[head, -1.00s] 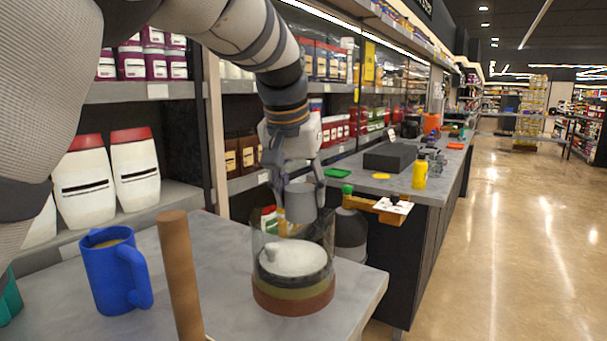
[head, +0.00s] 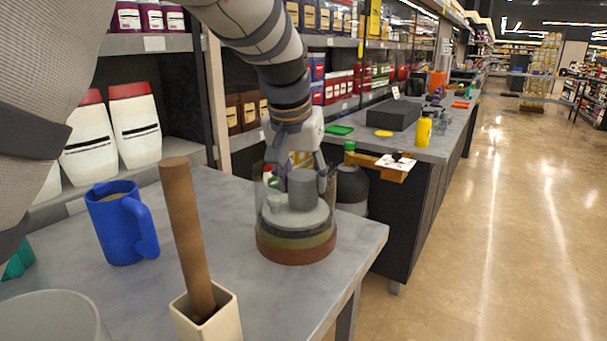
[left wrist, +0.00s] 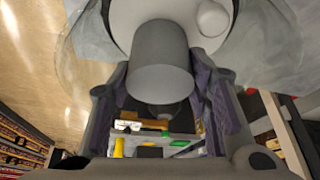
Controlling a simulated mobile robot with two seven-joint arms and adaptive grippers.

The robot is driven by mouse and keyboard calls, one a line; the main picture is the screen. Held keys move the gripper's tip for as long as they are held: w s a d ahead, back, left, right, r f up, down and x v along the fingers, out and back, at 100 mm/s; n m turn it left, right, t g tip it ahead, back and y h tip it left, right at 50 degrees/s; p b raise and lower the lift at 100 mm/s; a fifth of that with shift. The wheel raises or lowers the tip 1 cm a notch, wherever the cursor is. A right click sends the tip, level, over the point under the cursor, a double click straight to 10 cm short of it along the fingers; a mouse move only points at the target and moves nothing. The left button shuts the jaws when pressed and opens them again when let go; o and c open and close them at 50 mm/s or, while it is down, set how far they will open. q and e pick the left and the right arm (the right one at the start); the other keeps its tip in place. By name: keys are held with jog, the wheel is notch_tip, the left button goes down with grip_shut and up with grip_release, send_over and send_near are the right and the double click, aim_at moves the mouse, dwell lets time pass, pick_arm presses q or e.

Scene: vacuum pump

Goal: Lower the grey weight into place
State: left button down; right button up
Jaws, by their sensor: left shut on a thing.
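The grey weight (head: 303,190) is a plain upright cylinder. My left gripper (head: 306,178) is shut on it, one finger on each side. In the left wrist view the weight (left wrist: 161,62) shows between the two dark fingers (left wrist: 160,90). It is down inside the clear-walled vessel (head: 296,240), above a pale round disc (head: 288,219) with a small knob. The vessel has dark, olive and red-brown bands at its base. I cannot tell whether the weight touches the disc. My right gripper is not in view.
The vessel stands near the right edge of the grey table (head: 205,235). A blue mug (head: 118,225) and a brown rod (head: 185,235) in a cream square holder (head: 215,318) stand to its left. A dark bottle (head: 352,187) is behind. Shelves line the back.

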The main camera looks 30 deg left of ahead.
pick_arm(q)
jog(key=shift+f, duration=0.35)
dwell(0.5)
jog(key=c, duration=0.8)
grip_release()
jog(key=shift+o, duration=0.2)
notch_tip(320, 180, up, 13)
dwell(0.6)
dwell(0.3)
